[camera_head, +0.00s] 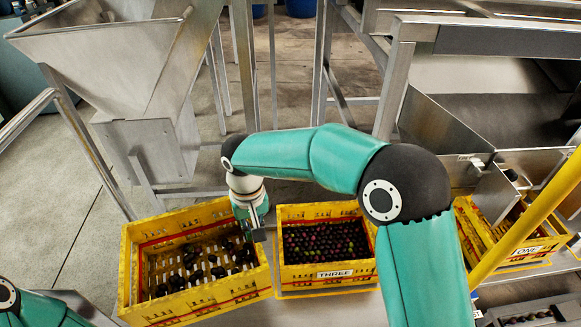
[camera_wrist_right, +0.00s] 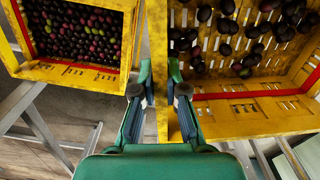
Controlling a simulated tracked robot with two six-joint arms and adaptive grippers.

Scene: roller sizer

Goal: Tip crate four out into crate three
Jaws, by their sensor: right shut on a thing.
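The yellow crate at the left (camera_head: 200,303), whose label I cannot read, stands where crate four would be. It holds a loose scatter of dark olives with its slatted floor showing, and it sits askew to its neighbour. Crate three (camera_head: 305,284), labelled THREE, is just right of it and is well filled with dark, reddish and green olives. My right gripper (camera_head: 257,232) is shut on the right wall of the left crate. In the right wrist view the gripper (camera_wrist_right: 161,92) straddles that wall, with crate three (camera_wrist_right: 70,76) at upper left. My left gripper is out of view.
A steel hopper (camera_head: 150,60) stands behind the left crate. Crate one (camera_head: 530,250), labelled ONE, lies at the right under steel chutes. A yellow rail (camera_head: 530,215) crosses the right side. Steel frame posts (camera_head: 395,90) rise behind crate three.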

